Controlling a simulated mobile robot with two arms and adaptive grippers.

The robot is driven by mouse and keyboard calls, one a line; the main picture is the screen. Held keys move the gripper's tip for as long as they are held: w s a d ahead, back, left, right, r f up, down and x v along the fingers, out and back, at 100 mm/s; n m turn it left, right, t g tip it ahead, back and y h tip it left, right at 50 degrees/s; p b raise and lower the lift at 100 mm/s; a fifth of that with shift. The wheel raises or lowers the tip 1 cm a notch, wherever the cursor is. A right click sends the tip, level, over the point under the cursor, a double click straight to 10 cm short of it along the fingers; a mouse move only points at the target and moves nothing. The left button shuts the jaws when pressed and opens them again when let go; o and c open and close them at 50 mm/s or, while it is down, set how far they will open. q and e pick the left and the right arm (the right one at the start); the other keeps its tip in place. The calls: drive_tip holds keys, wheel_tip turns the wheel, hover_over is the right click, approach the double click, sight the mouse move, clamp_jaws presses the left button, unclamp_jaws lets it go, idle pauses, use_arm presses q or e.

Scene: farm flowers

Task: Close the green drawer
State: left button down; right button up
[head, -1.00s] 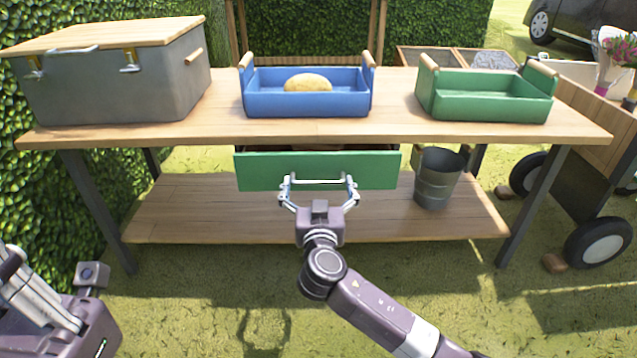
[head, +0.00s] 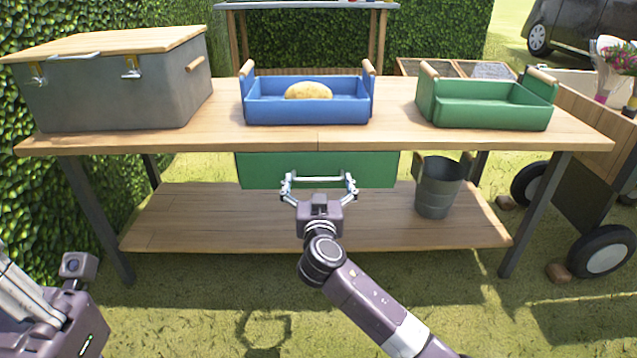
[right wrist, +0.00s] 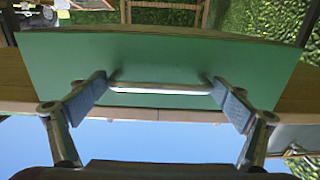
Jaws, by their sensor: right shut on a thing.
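The green drawer (head: 316,158) is under the middle of the wooden table. Its front now sits up against the tabletop's front edge and no inside shows. A metal bar handle (head: 318,178) is on its front. My right gripper (head: 318,184) is at this handle, its fingers at the bar's two ends. In the right wrist view the fingers, with blue pads, hold the handle (right wrist: 160,88) across the green front (right wrist: 160,58). Part of my left arm shows at the lower left; its finger state is unclear.
On the table (head: 317,139) stand a grey chest (head: 115,98), a blue crate (head: 306,112) with a yellowish round thing, and a green crate (head: 492,117). A metal bucket (head: 438,192) stands on the lower shelf (head: 225,222), right of the drawer. The grass in front is open.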

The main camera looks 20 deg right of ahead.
drive_tip(key=o, duration=1.4)
drive_tip(key=shift+w+d+r, duration=0.15)
drive_tip(key=shift+d, duration=0.05)
drive_tip(key=shift+c, duration=0.2)
drive_tip(key=shift+a, duration=0.1)
drive_tip(key=v, duration=1.1)
drive_tip(key=shift+s, duration=0.4)
drive_tip(key=shift+a, duration=0.1)
